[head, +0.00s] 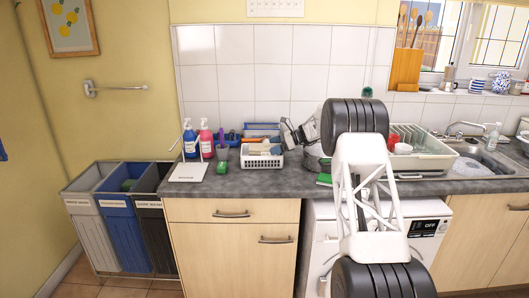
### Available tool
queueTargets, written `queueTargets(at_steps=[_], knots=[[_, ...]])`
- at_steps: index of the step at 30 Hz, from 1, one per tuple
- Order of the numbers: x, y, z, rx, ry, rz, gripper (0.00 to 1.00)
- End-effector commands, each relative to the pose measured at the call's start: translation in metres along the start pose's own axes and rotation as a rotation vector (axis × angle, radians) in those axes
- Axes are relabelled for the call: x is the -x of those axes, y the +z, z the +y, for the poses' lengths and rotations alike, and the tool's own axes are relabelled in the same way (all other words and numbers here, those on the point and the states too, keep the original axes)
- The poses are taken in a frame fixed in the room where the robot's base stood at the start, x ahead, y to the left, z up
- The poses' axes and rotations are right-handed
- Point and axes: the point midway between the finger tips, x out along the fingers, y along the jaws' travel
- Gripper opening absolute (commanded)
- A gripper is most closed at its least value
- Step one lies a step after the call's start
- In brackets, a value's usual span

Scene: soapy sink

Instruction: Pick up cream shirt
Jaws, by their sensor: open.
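I cannot make out a cream shirt for certain. A flat, pale, roughly square item (188,172) lies on the left end of the counter; I cannot tell whether it is folded cloth. My gripper (287,133) is open, above the counter behind the white basket's right end, pointing left. It appears empty. It is well to the right of the pale item. My arm hides part of the counter, the washing machine and the wall behind.
A white basket (262,159) with small items stands mid-counter. Blue (190,139) and pink (206,139) bottles stand left. Three laundry bins (120,218) stand on the floor at left. A dish rack (428,158) and sink (480,165) are at right.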

Motion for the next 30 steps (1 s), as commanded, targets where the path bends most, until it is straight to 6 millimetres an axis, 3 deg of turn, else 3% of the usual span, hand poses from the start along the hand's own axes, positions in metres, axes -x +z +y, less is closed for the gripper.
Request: queueTargets(at_steps=[17, 27, 30], knots=[[-0.0015, 0.0, -0.0001, 0.0, 0.0, 0.0, 1.0], [-0.0013, 0.0004, -0.0002, 0.001, -0.001, 0.0, 0.51], [-0.0013, 0.0004, -0.0002, 0.001, -0.001, 0.0, 0.51]])
